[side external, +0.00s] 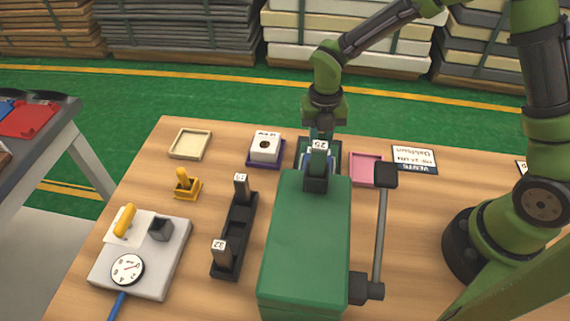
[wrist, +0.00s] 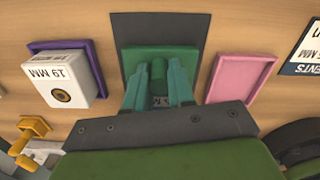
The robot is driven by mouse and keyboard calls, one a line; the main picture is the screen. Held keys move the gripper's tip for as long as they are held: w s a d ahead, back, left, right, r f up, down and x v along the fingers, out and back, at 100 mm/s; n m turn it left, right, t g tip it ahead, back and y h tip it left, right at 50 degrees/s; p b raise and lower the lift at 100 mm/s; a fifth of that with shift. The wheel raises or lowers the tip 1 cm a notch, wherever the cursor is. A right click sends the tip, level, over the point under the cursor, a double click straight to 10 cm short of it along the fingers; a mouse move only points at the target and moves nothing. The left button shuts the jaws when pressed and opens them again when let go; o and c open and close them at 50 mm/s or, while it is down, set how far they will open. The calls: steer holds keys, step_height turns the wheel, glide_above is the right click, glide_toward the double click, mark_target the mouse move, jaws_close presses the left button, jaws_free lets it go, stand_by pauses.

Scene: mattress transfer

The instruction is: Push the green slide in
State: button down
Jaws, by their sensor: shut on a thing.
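The green slide (wrist: 130,57) is a flat green plate with a short upright post, on a dark base plate (wrist: 125,28) at the far end of the green machine housing (side external: 308,235). In the wrist view my gripper (wrist: 158,80) has its two teal fingers on either side of the post, shut on it. In the side view my gripper (side external: 322,125) points down behind a block labelled 25 (side external: 318,152), which hides the fingertips and much of the slide (side external: 333,158). The block stands in a black holder on the housing's far end.
A purple tray (side external: 252,161) with a white 19 MM block (side external: 265,146) lies left of the slide, a pink tray (side external: 366,169) right. A black rack (side external: 236,235) and a grey dial unit (side external: 165,265) lie left.

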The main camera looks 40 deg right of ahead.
steer(key=s+a, duration=0.6)
steer(key=shift+s+a, duration=0.3)
steer(key=shift+a, duration=0.05)
steer(key=c, duration=1)
jaws_free()
steer(key=shift+r, duration=0.15)
step_height(320, 180, up, 17)
steer(key=shift+f, duration=0.15)
